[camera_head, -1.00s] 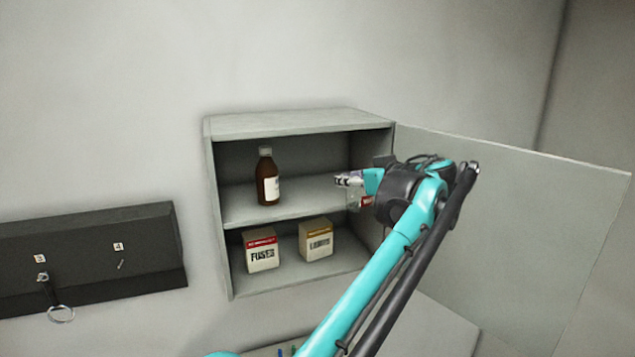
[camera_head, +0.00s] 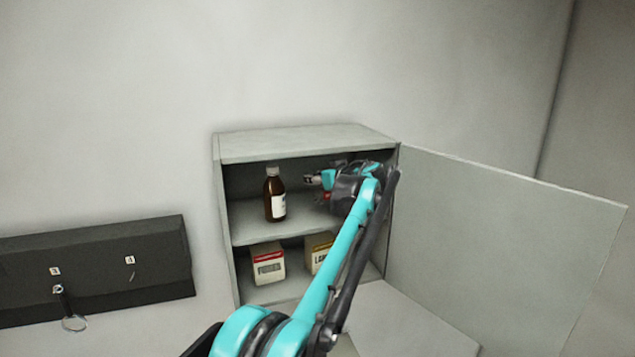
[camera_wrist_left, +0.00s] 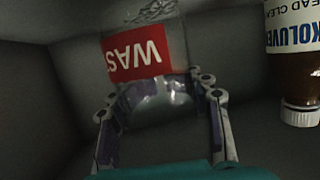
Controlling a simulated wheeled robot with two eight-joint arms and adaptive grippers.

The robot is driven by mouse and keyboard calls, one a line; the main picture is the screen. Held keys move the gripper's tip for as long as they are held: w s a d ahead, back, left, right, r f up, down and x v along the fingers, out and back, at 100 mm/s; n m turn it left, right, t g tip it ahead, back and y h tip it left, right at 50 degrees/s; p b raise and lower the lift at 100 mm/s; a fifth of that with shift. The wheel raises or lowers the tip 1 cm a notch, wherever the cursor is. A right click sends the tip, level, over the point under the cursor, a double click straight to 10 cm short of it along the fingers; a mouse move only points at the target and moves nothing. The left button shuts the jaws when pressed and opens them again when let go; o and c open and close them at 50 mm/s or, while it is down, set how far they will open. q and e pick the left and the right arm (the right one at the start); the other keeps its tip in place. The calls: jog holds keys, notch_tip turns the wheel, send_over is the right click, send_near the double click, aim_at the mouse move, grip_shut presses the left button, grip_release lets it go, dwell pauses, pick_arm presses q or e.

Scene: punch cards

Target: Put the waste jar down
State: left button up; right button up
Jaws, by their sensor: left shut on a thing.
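The waste jar (camera_wrist_left: 145,65) is a clear jar with a red label reading "WAS". It sits between the fingers of my left gripper (camera_wrist_left: 160,110), which is shut on it. In the head view my left gripper (camera_head: 314,181) is inside the open wall cabinet (camera_head: 300,144), at the right of the upper shelf (camera_head: 250,226). Only a bit of the jar's red label (camera_head: 322,196) shows there, the rest hidden by the gripper and arm. I cannot tell whether the jar touches the shelf. My right gripper is not in view.
A brown bottle (camera_head: 275,195) stands left of my gripper on the upper shelf; it also shows in the left wrist view (camera_wrist_left: 295,65). Two labelled boxes (camera_head: 267,265) (camera_head: 317,252) stand below. The cabinet door (camera_head: 500,240) is open to the right. A dark key rack (camera_head: 90,270) hangs left.

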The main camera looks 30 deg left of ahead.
pick_arm(q)
notch_tip(320, 180, down, 2)
jog(key=shift+f, duration=0.25)
jog(key=o, duration=1.6)
jog(key=shift+d, duration=0.1)
jog(key=b+v, duration=0.2)
jog(key=v, duration=1)
